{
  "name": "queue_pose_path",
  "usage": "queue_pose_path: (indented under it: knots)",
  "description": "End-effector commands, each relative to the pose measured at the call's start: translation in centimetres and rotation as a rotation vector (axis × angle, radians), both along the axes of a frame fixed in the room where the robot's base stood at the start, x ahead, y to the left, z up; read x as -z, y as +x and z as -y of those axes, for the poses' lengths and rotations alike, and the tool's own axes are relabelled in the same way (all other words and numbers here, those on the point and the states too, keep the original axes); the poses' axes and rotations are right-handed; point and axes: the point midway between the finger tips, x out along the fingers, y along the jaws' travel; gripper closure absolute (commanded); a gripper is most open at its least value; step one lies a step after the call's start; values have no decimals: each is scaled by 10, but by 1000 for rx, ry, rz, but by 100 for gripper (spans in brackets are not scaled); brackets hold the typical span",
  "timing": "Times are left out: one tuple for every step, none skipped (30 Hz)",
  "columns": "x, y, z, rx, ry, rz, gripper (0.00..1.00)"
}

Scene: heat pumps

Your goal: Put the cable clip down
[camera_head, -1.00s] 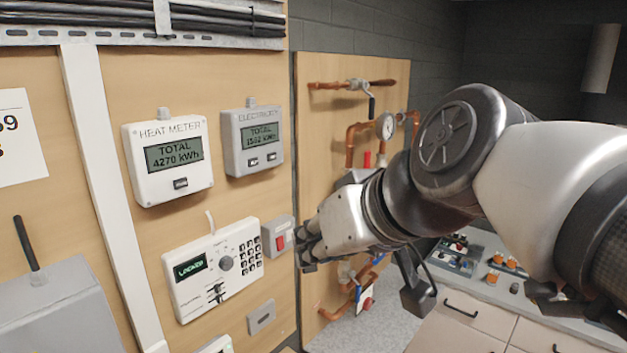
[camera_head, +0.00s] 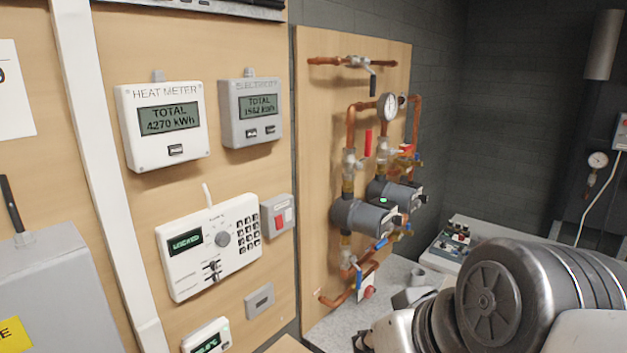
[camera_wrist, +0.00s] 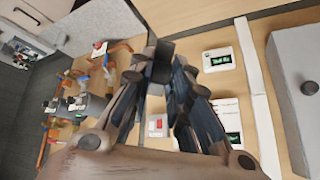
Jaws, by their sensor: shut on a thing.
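My gripper (camera_wrist: 170,68) is in the middle of the wrist view, its dark fingers drawn together at the tips. It is shut on a small dark grey blocky piece (camera_wrist: 160,72), which appears to be the cable clip; its exact shape is hard to make out against the fingers. In the head view only a small dark part of my gripper (camera_head: 361,341) shows at the bottom edge, and the clip cannot be made out there.
Wall-mounted meters, a locked keypad panel (camera_head: 210,245) and a red switch (camera_head: 279,217) are on the left. Copper pipes and pumps (camera_head: 362,216) stick out from the board.

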Motion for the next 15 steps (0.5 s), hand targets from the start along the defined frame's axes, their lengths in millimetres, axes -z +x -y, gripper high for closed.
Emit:
queue_pose_path:
  knots:
    - [12,-5,4,12,-6,-11,100]
    - [17,-7,6,20,-10,-17,100]
    - [23,-11,9,28,-15,-25,100]
    - [28,-13,11,35,-18,-31,100]
    - [33,-16,13,42,-21,-37,100]
    - [40,-19,16,50,-26,-46,100]
    - [45,-22,18,57,-30,-52,100]
    - [50,-25,20,63,-34,-58,100]
    - [57,-28,22,72,-39,-66,100]
    - [61,-31,24,79,-42,-72,100]
    - [66,-34,26,86,-46,-79,100]
    - [73,-38,29,95,-50,-87,100]
    - [78,-40,31,101,-54,-93,100]
    - [83,-43,33,108,-58,-99,100]
    - [90,-47,36,118,-63,-107,100]
